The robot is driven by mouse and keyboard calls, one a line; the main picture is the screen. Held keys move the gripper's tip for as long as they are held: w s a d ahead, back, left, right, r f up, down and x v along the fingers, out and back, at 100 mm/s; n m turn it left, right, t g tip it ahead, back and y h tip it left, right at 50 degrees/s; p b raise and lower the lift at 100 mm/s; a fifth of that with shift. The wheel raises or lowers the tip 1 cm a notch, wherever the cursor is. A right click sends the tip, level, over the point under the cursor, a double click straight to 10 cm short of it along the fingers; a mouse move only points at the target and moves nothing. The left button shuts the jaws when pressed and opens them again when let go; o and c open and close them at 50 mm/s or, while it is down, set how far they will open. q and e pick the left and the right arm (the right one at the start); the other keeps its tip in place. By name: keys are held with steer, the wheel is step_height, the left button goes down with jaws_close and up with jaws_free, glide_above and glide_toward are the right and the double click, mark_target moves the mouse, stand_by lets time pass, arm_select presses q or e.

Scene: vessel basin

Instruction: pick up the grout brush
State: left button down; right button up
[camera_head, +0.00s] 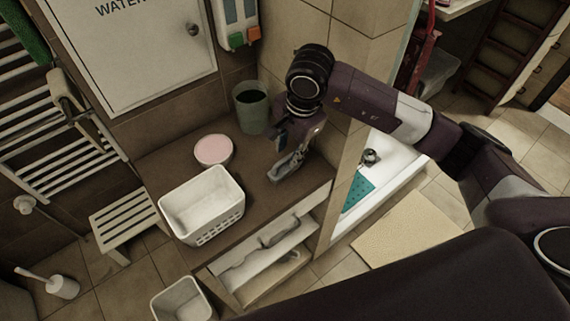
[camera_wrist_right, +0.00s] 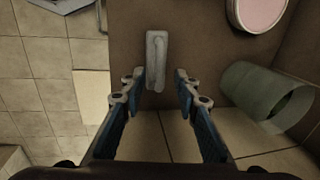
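The long grey object that looks like the grout brush (camera_wrist_right: 156,52) lies on the brown counter top in the right wrist view. My left gripper is not in view.
On the counter (camera_head: 262,196) stand a white basket (camera_head: 205,208), a pink-topped round tub (camera_head: 213,150) and a green-grey cup (camera_head: 252,108) near the wall. The wall corner is close on the right. A white slatted stool (camera_head: 124,217) stands to the left.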

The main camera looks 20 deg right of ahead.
mark_target(287, 158)
steer(key=shift+w+a+f, duration=0.1)
steer(key=shift+w+f, duration=0.05)
steer(key=shift+f, duration=0.55)
steer(key=shift+w+a+f, duration=0.1)
steer(key=shift+f, duration=0.6)
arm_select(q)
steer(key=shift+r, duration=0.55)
arm_select(e)
steer(key=shift+c, duration=0.7)
jaws_close()
steer(key=shift+r, duration=0.15)
